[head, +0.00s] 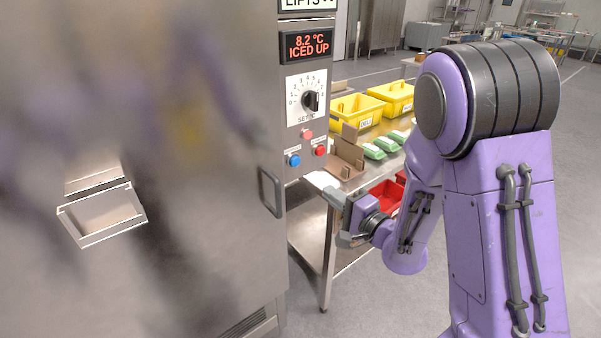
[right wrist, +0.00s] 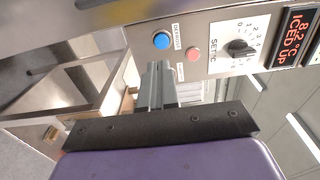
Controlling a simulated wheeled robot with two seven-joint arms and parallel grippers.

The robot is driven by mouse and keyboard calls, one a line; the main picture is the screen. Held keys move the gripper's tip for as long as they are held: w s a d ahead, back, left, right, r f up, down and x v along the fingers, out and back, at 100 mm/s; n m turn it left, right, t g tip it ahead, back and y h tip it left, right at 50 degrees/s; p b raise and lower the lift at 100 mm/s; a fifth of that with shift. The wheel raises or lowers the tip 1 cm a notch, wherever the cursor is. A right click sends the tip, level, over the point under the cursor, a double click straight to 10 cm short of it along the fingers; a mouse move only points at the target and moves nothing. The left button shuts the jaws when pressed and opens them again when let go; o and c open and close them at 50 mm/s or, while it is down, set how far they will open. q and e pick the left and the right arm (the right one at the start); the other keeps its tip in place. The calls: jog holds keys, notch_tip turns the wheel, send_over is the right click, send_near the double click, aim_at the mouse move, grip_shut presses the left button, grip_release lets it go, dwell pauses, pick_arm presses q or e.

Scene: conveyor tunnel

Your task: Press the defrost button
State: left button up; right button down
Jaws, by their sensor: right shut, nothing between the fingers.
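The control panel on the steel cabinet carries a blue button (head: 293,160), a red button (head: 319,150) and a pink button or lamp (head: 307,134). In the right wrist view, the blue button (right wrist: 162,40) has a small label beside it that is hard to read, and the pink one (right wrist: 193,54) is to its right. The red button does not show there. My right gripper (head: 318,180) is shut and empty, just below the panel's buttons. Its fingers (right wrist: 157,72) point towards the blue button, with a visible gap. My left gripper is out of view.
The display (head: 309,46) reads 8.2 °C ICED UP, above a dial (head: 310,101). A door handle (head: 270,191) sticks out left of my gripper. A steel table (head: 375,133) with yellow bins (head: 357,114), green-and-white packs and a brown holder (head: 346,158) stands behind.

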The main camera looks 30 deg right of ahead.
jog(key=w+f+b, duration=0.1)
jog(key=w+b, duration=0.1)
jog(key=b, duration=0.2)
send_near(292, 164)
jog(key=w, duration=0.6)
jog(key=shift+w+a, duration=0.15)
jog(key=shift+a, duration=0.2)
jog(key=shift+w, duration=0.3)
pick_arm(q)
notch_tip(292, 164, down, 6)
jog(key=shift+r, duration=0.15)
